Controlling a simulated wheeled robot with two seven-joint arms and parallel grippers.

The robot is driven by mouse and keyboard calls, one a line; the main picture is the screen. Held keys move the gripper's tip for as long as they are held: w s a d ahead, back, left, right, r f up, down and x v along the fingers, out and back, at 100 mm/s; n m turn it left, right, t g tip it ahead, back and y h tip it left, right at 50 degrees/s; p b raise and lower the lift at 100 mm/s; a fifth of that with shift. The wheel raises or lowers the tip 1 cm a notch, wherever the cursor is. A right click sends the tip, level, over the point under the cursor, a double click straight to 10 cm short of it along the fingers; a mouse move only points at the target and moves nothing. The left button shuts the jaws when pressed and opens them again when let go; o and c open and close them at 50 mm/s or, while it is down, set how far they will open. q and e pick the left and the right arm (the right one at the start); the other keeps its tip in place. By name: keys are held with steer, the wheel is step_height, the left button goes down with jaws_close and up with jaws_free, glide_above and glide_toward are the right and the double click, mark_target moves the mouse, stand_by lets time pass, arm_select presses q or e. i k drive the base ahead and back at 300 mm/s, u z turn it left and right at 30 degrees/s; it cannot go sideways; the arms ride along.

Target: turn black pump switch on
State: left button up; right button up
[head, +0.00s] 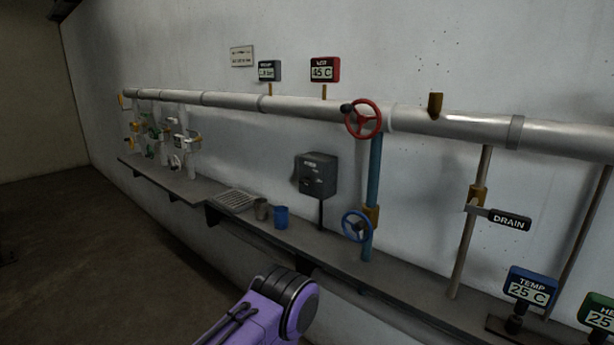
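The black pump switch (315,175) is a dark box on a thin stem, against the wall above the shelf, near the middle of the head view. It has a small knob and a label on its front, both too small to read for position. A purple and black part of my arm shows at the bottom centre, below and in front of the shelf, apart from the switch. No gripper fingers are visible.
A grey shelf (410,283) runs along the wall, bearing a blue cup (281,217), a grey-brown cup (261,209) and a keyboard-like panel (233,200). Red (363,118) and blue (356,227) valve wheels and a DRAIN lever (509,219) stand right. Floor at left is clear.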

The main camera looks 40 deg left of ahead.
mark_target(308, 182)
steer(key=u, duration=1.5)
steer(key=i, duration=0.85)
steer(key=z, duration=1.5)
